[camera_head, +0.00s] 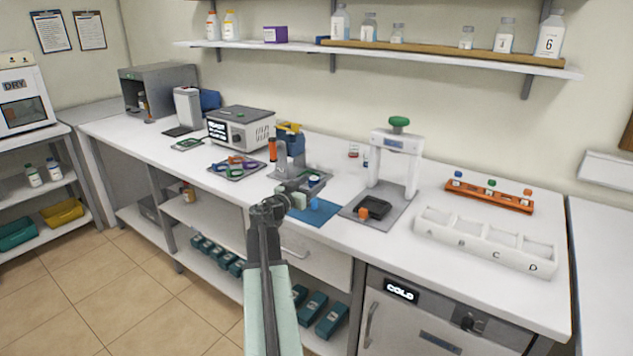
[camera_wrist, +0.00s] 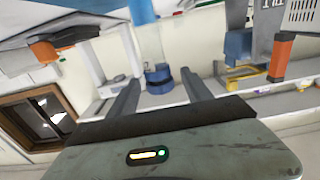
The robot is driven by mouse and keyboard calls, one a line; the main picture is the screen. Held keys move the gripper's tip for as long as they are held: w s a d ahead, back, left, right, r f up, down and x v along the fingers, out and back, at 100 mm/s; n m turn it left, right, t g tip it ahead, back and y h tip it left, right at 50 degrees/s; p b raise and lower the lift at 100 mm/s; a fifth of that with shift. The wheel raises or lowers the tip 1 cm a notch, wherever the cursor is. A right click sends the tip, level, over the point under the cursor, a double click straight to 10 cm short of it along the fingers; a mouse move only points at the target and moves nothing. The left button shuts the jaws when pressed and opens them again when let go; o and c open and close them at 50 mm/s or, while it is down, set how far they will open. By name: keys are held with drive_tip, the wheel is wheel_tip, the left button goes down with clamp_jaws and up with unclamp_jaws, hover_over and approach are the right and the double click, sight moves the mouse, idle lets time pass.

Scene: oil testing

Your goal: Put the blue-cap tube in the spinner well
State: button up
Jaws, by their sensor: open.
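My gripper (camera_head: 300,190) is open over the middle of the bench, near the blue mat (camera_head: 322,212); its two fingers (camera_wrist: 160,92) show apart in the wrist view, with nothing clearly held. A small blue-cap tube (camera_head: 459,176) stands in the orange rack (camera_head: 480,196) at the right back, well away from my gripper. A small light-blue piece (camera_head: 313,203) shows beside my gripper; I cannot tell what it is. A grey upright device (camera_head: 291,160) stands just behind my gripper. I cannot make out the spinner well; my arm hides part of this area.
A white press with a green knob (camera_head: 399,122) stands right of my gripper. A white tray with compartments (camera_head: 480,248) lies at the front right. A bottle shelf (camera_head: 400,62) hangs above.

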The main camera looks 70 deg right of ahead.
drive_tip(key=v, duration=1)
drive_tip(key=shift+a, duration=0.2)
drive_tip(key=w+a+f+n+t+y, duration=0.2)
drive_tip(key=w+a+f, duration=0.3)
drive_tip(key=w+a, duration=0.25)
drive_tip(key=w+a+f+n+t+y, duration=0.1)
drive_tip(key=w+a+f+n+y, duration=0.2)
drive_tip(key=w+a+f, duration=0.5)
drive_tip(key=w+a+f+n+y, duration=0.3)
drive_tip(key=a, duration=0.9)
drive_tip(key=w+a+f+n+t+y, duration=0.1)
drive_tip(key=w+a+f+n+y, duration=0.1)
drive_tip(key=a, duration=1)
drive_tip(key=w+a+f+n+t+y, duration=0.1)
drive_tip(key=w+a+f+n+y, duration=0.2)
drive_tip(key=a, duration=0.9)
drive_tip(key=shift+w+f+n+y, duration=0.3)
drive_tip(key=shift+w+f+n, duration=0.35)
drive_tip(key=shift+n, duration=0.55)
drive_tip(key=a+n+y, duration=0.1)
drive_tip(key=a+n, duration=0.1)
drive_tip(key=a, duration=0.3)
drive_tip(key=s+a+f+n+y, duration=0.1)
drive_tip(key=a, duration=0.4)
drive_tip(key=s+a+n+y, duration=0.1)
drive_tip(key=a+n, duration=0.1)
drive_tip(key=a, duration=0.4)
drive_tip(key=shift+f+n+y, duration=0.25)
drive_tip(key=shift+n+y, duration=0.05)
drive_tip(key=shift+y, duration=0.1)
